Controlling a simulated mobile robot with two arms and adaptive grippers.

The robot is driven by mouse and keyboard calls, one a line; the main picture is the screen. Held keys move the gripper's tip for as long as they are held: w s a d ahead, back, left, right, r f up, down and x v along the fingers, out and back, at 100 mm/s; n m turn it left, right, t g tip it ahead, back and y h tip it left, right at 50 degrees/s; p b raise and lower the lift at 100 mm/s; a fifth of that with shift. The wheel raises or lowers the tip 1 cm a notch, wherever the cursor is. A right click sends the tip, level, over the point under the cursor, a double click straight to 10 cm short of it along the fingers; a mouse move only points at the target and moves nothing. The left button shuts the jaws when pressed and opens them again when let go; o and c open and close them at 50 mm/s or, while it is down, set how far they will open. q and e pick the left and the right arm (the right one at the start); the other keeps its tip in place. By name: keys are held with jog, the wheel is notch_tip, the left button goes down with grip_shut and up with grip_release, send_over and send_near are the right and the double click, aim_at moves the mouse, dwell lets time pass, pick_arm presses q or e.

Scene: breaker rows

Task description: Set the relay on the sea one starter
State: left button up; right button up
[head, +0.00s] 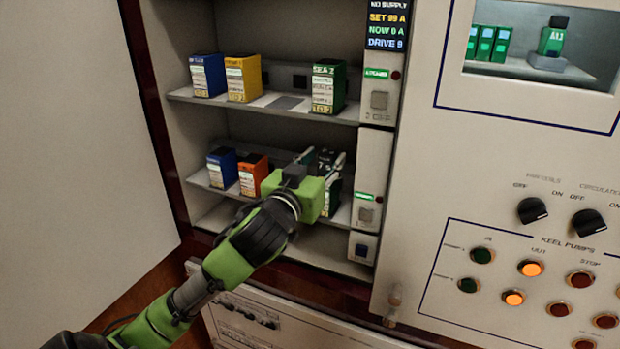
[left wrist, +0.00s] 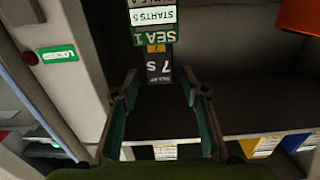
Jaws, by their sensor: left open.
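The sea one starter is a green block with white labels reading SEA 1 and STARTS 5; it shows upside down in the left wrist view (left wrist: 155,38). A dark relay (left wrist: 158,68) marked 7 s sits against it, and shows in the head view (head: 325,162) on the lower shelf. My left gripper (head: 323,159) is open, its fingers on either side of the relay; in the left wrist view (left wrist: 160,90) there are gaps between fingers and relay. My wrist hides much of the starter in the head view. My right gripper is not in view.
Blue (head: 222,168) and orange (head: 252,174) blocks stand left of my gripper on the same shelf. The upper shelf holds blue (head: 207,75), yellow (head: 243,78) and green SEA 2 (head: 328,87) blocks. A white switch column (head: 371,150) stands close on the right.

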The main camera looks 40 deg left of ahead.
pick_arm(q)
jog(key=v, duration=0.4)
jog(key=p, duration=0.7)
send_near(325, 158)
jog(key=shift+s+p, duration=0.35)
jog(key=shift+p, duration=0.4)
dwell(1.5)
